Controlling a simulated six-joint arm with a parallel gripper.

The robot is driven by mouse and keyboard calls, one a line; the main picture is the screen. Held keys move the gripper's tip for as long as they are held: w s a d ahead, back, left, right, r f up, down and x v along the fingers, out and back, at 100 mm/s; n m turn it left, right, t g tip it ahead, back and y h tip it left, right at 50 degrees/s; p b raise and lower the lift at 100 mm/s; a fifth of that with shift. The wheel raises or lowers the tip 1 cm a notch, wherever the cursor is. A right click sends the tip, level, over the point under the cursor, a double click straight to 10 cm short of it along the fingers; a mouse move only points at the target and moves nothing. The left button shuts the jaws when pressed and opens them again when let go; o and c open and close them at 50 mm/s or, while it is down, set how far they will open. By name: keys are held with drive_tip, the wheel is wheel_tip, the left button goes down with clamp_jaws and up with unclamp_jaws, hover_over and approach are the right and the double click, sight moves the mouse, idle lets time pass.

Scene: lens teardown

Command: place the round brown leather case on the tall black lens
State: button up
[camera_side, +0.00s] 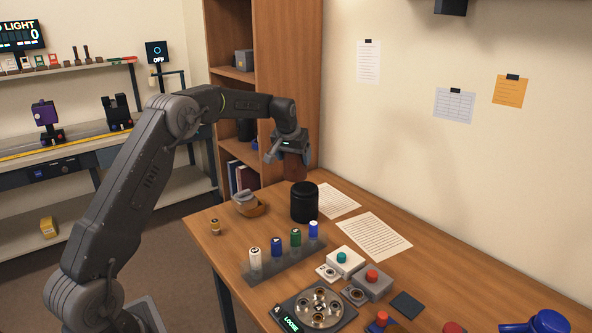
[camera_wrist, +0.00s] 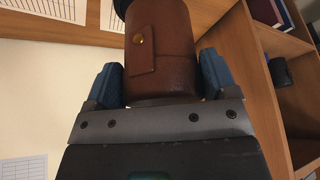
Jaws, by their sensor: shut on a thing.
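My gripper (camera_side: 291,150) is shut on the round brown leather case (camera_wrist: 163,55). In the wrist view the case sits between the two blue finger pads, with its flap and brass stud facing the camera. In the side view the case (camera_side: 294,172) hangs below my gripper, partly hidden by it and blending with the brown shelf behind. The tall black lens (camera_side: 304,204) stands upright on the wooden table. The case is above the lens in the side view; I cannot tell how well they line up or whether they touch.
A grey item with a tan strap (camera_side: 248,205) lies left of the lens. A rack (camera_side: 283,258) with several coloured cylinders stands in front. Paper sheets (camera_side: 374,236) lie to the right. The bookcase (camera_side: 232,120) and wall are close behind my gripper.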

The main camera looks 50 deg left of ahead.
sight(296, 169)
drive_tip(key=shift+w+d+f, duration=0.25)
drive_tip(key=shift+w+f, duration=0.05)
drive_tip(key=shift+f, duration=1.85)
drive_tip(key=shift+f, duration=0.2)
drive_tip(key=o, duration=0.9)
drive_tip(key=shift+r, duration=0.15)
